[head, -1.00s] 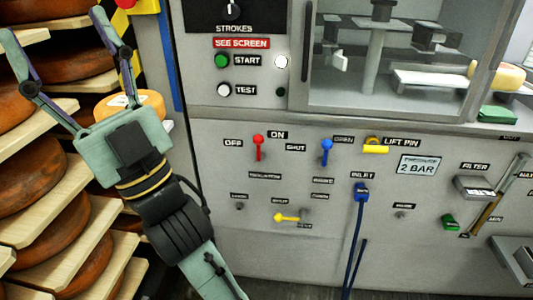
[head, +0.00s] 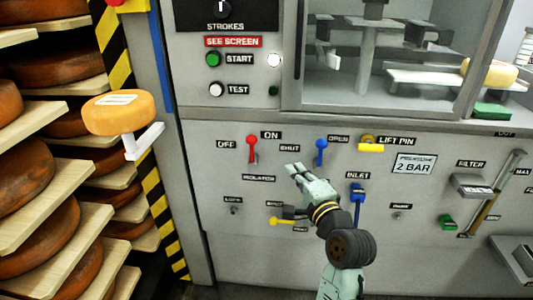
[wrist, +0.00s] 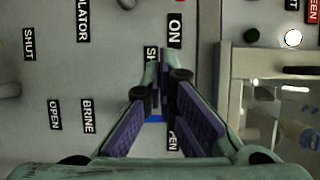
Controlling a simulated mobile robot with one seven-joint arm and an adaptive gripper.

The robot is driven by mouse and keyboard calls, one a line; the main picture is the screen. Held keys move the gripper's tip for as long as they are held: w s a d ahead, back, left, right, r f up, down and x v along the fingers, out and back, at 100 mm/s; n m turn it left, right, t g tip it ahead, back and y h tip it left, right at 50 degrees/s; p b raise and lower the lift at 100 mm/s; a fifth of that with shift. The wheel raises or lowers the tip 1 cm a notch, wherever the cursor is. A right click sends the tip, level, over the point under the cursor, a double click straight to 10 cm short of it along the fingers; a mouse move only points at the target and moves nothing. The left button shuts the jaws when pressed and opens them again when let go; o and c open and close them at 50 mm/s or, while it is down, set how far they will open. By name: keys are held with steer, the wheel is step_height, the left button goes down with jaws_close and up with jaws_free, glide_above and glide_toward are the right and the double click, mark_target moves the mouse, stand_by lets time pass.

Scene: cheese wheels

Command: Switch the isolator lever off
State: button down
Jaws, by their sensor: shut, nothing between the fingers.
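The isolator lever (head: 253,148) is red and stands upright between the OFF label (head: 226,144) and the ON label (head: 271,135) in the head view. The ISOLATOR label (head: 259,179) is below it. My gripper (head: 290,170) is shut and empty, in front of the panel, to the right of and a little below the red lever, apart from it in the picture. In the wrist view, my gripper's fingers (wrist: 162,62) point towards the panel near the ON label (wrist: 175,30). The red lever cannot be made out there.
A blue lever (head: 321,150) is right of my gripper, and a yellow lever (head: 281,220) is below it. A cheese rack (head: 50,121) stands on the left. A glazed chamber (head: 400,60) is above.

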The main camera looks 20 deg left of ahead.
mark_target(253, 150)
steer(key=shift+a, duration=0.1)
steer(key=p+x, duration=0.2)
steer(key=x, duration=0.8)
steer(key=shift+w+a+r, duration=0.1)
steer(key=shift+a+r, duration=0.05)
steer(key=shift+s+a+p, duration=0.55)
steer(key=shift+s+a, duration=0.25)
steer(key=shift+a, duration=0.3)
steer(key=shift+s+a, duration=0.3)
steer(key=shift+a, duration=0.2)
steer(key=shift+w, duration=0.1)
steer(key=shift+a+p, duration=0.1)
steer(key=shift+p, duration=0.25)
